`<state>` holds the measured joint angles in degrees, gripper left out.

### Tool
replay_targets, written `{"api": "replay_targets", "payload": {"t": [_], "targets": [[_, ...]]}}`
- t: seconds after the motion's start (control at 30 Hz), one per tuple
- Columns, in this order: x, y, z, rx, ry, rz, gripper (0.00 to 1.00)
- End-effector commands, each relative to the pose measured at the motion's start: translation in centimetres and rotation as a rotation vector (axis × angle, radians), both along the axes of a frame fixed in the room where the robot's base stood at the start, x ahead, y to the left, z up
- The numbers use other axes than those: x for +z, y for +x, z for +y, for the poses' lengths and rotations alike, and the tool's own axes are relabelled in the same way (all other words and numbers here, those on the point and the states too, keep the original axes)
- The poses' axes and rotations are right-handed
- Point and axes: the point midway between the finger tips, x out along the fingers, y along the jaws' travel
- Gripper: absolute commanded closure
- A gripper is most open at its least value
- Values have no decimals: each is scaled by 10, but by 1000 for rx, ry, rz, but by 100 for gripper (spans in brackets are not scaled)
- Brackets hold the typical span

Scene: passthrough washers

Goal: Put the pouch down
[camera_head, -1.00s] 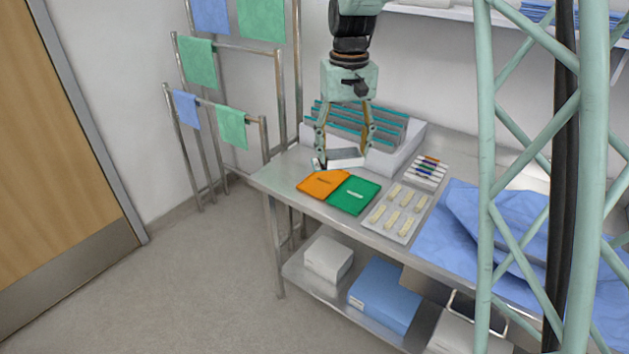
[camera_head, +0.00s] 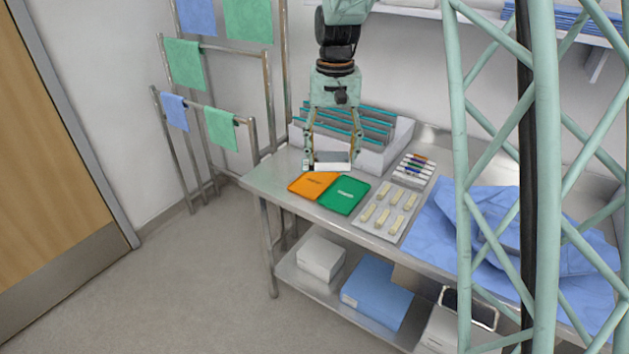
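My gripper (camera_head: 331,163) points down over the back left of the steel table, in front of the file rack. Its two fingers stand wide apart, one at each end of a pale, flat white piece that I take to be the pouch (camera_head: 333,161). The pouch spans the gap between the fingertips and looks held. It is low, just behind the orange folder (camera_head: 312,184) and the green folder (camera_head: 344,195). I cannot tell whether its lower edge touches the table. A small pale bit shows at the left fingertip.
The white rack with teal-edged dividers (camera_head: 397,146) stands close behind my gripper. A tray of pale packets (camera_head: 386,222), a marker holder (camera_head: 414,170) and a crumpled blue drape (camera_head: 480,222) lie to the right. The steel table's (camera_head: 262,181) left end is bare.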

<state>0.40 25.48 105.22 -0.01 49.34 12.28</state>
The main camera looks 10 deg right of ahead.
Motion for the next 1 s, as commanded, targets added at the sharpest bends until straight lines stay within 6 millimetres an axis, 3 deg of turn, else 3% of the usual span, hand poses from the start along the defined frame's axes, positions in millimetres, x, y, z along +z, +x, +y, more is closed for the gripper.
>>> {"api": "replay_targets", "payload": {"t": [1.0], "targets": [[-73,36,-25,-1031,-1,1,48]]}}
